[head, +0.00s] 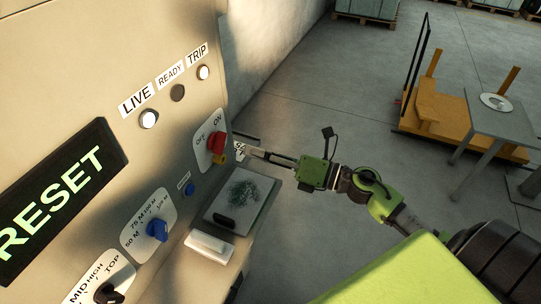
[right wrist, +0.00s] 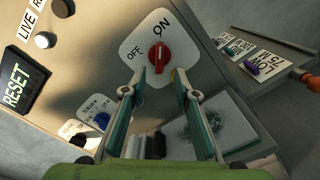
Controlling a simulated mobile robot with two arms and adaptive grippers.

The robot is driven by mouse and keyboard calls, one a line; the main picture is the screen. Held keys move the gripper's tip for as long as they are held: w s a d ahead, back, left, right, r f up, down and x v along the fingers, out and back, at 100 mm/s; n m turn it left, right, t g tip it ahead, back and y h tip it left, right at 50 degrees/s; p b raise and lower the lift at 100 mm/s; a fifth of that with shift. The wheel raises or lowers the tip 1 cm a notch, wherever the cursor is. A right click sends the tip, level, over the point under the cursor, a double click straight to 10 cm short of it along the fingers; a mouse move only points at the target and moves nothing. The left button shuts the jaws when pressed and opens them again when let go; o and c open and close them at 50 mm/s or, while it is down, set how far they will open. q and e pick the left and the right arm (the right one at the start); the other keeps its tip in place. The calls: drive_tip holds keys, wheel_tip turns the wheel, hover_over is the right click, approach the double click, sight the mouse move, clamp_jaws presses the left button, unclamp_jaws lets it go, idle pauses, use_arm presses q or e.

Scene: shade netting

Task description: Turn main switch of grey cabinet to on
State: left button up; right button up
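The grey cabinet (head: 185,85) fills the left of the head view. Its red main switch (head: 216,142) sits on a white plate marked OFF and ON near the cabinet's right edge. In the right wrist view, the red switch handle (right wrist: 159,58) stands roughly upright in the picture, with OFF to its left and ON above it. I cannot tell its exact setting. My right gripper (head: 249,151) is close to the switch. In the right wrist view, its fingers (right wrist: 160,72) are open, spread either side of the handle's lower end, with no clear contact. My left gripper is out of view.
A blue knob (head: 157,229), a black knob (head: 107,293) and a lit RESET panel (head: 62,190) are on the cabinet. A shelf-like panel (head: 252,212) lies below the switch. An orange pallet cart (head: 455,112) and a grey table (head: 500,122) stand at right; floor between is clear.

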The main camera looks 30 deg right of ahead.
drive_tip(key=v, duration=0.3)
idle(0.6)
